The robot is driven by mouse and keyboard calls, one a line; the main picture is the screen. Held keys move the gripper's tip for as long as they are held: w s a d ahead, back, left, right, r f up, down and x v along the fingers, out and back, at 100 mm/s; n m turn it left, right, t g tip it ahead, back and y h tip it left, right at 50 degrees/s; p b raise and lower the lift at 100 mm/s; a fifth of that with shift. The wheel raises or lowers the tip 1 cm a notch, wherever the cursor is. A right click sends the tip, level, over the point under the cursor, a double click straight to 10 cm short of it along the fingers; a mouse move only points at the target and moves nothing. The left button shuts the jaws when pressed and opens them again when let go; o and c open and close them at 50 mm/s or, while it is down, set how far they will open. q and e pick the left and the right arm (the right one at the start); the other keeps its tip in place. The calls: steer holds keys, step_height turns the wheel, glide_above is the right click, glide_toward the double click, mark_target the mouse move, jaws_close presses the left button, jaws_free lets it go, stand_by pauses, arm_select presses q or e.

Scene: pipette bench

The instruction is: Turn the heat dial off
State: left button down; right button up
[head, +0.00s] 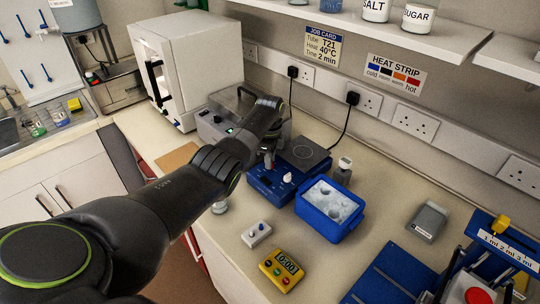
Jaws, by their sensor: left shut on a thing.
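A blue hot plate unit (262,186) with a dark square top plate (303,153) stands on the bench in the middle of the head view. A white knob (287,178) shows on its front panel. My left gripper (268,163) reaches down to the left part of this panel, left of the white knob. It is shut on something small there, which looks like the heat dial. The jaws hide the dial, so its setting cannot be read. My right gripper does not show.
A blue tub (326,231) of white contents stands close to the right of the hot plate. In front are a small white box with knobs (256,234) and a yellow timer (281,269). A grey box (428,221) lies right. A grey machine (215,130) stands behind my left arm.

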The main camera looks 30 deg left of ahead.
arm_select(q)
steer(key=n+p, duration=0.1)
steer(key=n, duration=0.2)
steer(key=shift+r+n, duration=0.1)
steer(key=shift+n, duration=0.3)
steer(key=n+p, duration=0.1)
steer(key=n, duration=0.2)
steer(key=shift+n, duration=0.3)
steer(key=n, duration=0.3)
steer(key=shift+n+p, duration=0.3)
steer(key=n, duration=0.4)
steer(key=shift+n+p, duration=0.3)
steer(key=n, duration=0.3)
steer(key=shift+n, duration=0.3)
steer(key=n, duration=0.3)
steer(key=shift+w+n+p, duration=0.1)
steer(key=shift+n+p, duration=0.2)
steer(key=shift+p, duration=0.05)
steer(key=n, duration=0.3)
steer(key=shift+n, duration=2.1)
